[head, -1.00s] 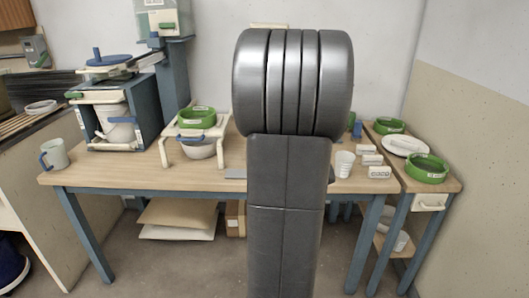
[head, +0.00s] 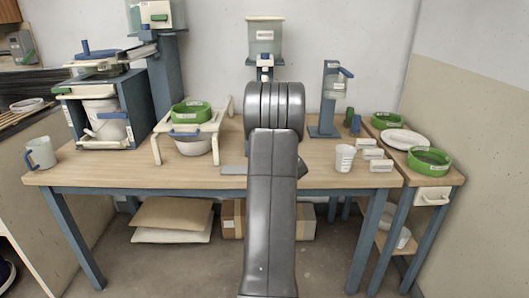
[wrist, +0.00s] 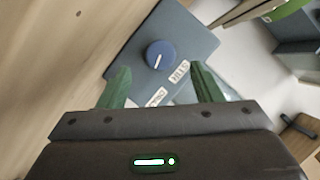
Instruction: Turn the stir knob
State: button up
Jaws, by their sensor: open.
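The stir knob is a round blue dial (wrist: 160,50) with a white pointer line, on a blue-grey panel (wrist: 190,35) in the wrist view. Two white labels (wrist: 179,71) lie on the panel near it; their words are hard to read. My gripper (wrist: 159,76) is open, its two green fingers apart. In the wrist view the knob shows beyond the fingertips, between their lines, with nothing between the fingers touching it. In the head view my arm hides the gripper and the knob.
The wooden table (head: 110,172) carries a green-ringed sieve stand (head: 222,110) at left of my arm. A white cup (head: 345,158), small white blocks (head: 380,166) and a blue dispenser stand (head: 323,118) are at right. A clear hopper (head: 265,38) stands behind my arm.

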jog(key=x, duration=0.6)
jog(key=shift+c, duration=0.2)
jog(key=c, duration=0.9)
